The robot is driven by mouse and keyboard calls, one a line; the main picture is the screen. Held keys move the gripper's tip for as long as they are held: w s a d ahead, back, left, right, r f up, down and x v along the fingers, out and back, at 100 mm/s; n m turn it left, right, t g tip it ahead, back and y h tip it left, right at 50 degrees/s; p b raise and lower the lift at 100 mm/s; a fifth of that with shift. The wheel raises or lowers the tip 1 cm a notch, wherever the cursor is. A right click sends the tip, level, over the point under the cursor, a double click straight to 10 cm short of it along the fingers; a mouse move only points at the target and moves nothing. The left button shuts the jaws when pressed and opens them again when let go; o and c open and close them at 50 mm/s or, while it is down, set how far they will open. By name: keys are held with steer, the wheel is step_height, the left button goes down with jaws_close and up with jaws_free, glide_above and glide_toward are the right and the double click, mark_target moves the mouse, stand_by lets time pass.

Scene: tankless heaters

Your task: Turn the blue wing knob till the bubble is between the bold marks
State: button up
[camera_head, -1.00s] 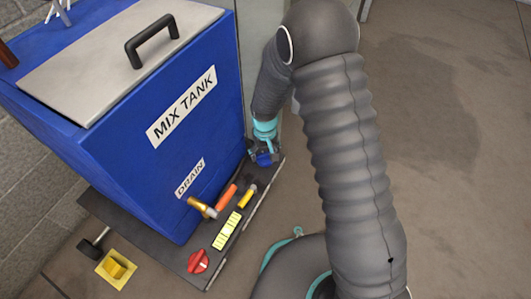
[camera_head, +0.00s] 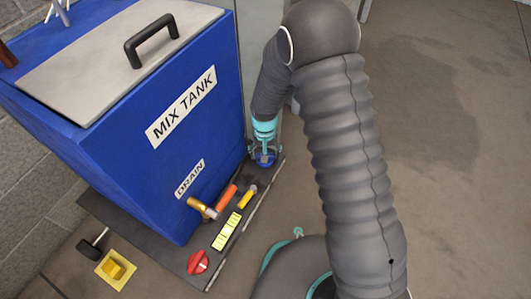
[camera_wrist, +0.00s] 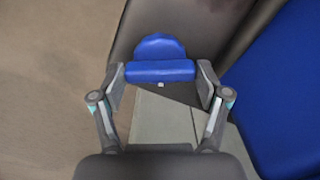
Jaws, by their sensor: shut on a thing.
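The blue wing knob (camera_wrist: 160,70) has a straight bar across a rounded blue disc in the wrist view. My gripper (camera_wrist: 160,76) is shut on the ends of the bar, one finger on each side. In the head view the knob (camera_head: 265,161) shows as a small blue patch under my gripper (camera_head: 264,154), at the far right corner of the dark base plate. A yellow level vial (camera_head: 226,231) with dark marks lies along the plate's right side. Its bubble is too small to make out.
The blue mix tank (camera_head: 180,150) stands just left of my gripper. A red knob (camera_head: 197,262), a brass drain tap (camera_head: 202,208), an orange handle (camera_head: 227,197) and a yellow handle (camera_head: 246,197) sit along the plate. Open floor (camera_head: 440,150) lies to the right.

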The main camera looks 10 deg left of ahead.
steer(key=shift+s, duration=0.15)
steer(key=o, duration=1.2)
steer(key=shift+c, duration=0.2)
steer(key=shift+r, duration=0.1)
steer(key=shift+r, duration=0.3)
step_height(320, 180, up, 11)
steer(key=shift+r, duration=0.1)
